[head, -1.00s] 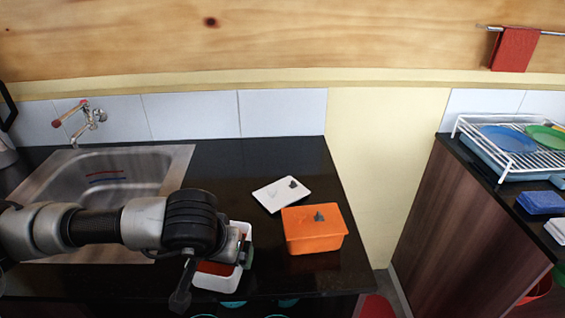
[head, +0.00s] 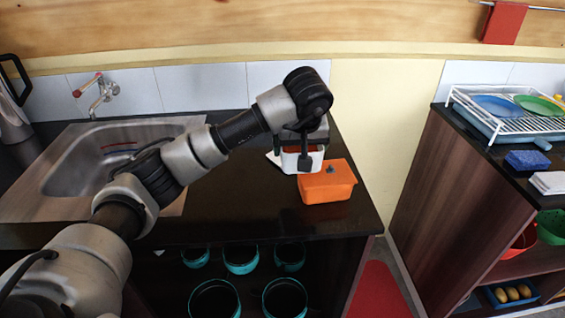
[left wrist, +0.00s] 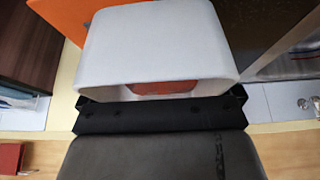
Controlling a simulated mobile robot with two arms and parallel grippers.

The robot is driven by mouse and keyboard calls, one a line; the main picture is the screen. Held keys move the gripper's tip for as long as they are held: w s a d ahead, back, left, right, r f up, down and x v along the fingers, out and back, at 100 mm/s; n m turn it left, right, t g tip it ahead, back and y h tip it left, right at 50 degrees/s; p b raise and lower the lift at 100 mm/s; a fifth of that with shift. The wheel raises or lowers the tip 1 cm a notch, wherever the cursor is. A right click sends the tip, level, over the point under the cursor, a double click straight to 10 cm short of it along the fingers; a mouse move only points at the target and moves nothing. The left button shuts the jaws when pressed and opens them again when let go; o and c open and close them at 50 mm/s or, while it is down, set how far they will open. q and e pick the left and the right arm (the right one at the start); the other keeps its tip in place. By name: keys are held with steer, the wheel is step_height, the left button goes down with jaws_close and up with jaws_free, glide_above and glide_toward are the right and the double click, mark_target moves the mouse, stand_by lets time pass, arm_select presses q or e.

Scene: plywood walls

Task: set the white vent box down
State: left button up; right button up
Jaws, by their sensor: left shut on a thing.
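The white vent box (head: 290,163) is held in my left gripper (head: 304,152) at the back right of the black counter (head: 240,210), behind and beside the orange box (head: 327,184). In the left wrist view the white box (left wrist: 155,42) fills the middle, directly against the black jaws (left wrist: 160,104), with a patch of orange-red showing in its opening. My left gripper is shut on it. My wrist hides part of the box, and I cannot tell whether its underside touches the counter. My right gripper is in neither view.
A steel sink (head: 100,165) with a tap is at the left. The counter's front middle is clear. A dish rack (head: 500,118) stands on the right-hand counter, across a gap.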

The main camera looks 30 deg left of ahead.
arm_select(q)
steer(key=a+f, duration=0.1)
steer(key=a, duration=0.2)
steer(key=a+f, duration=0.1)
steer(key=shift+s+a+f+p, duration=0.1)
steer(key=shift+a+f+p, duration=0.15)
steer(key=shift+f+p, duration=0.15)
steer(key=p, duration=0.1)
glide_above(255, 179)
steer(key=s, duration=0.1)
steer(key=f, duration=0.4)
steer(key=shift+d, duration=0.4)
step_height(255, 179, down, 4)
steer(key=shift+r+p, duration=0.1)
steer(key=shift+p, duration=0.4)
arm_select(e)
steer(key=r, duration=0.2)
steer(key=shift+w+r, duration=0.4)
arm_select(q)
steer(key=shift+f, duration=0.25)
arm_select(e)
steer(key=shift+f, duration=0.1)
arm_select(q)
steer(key=shift+f, duration=0.15)
steer(key=o, duration=0.8)
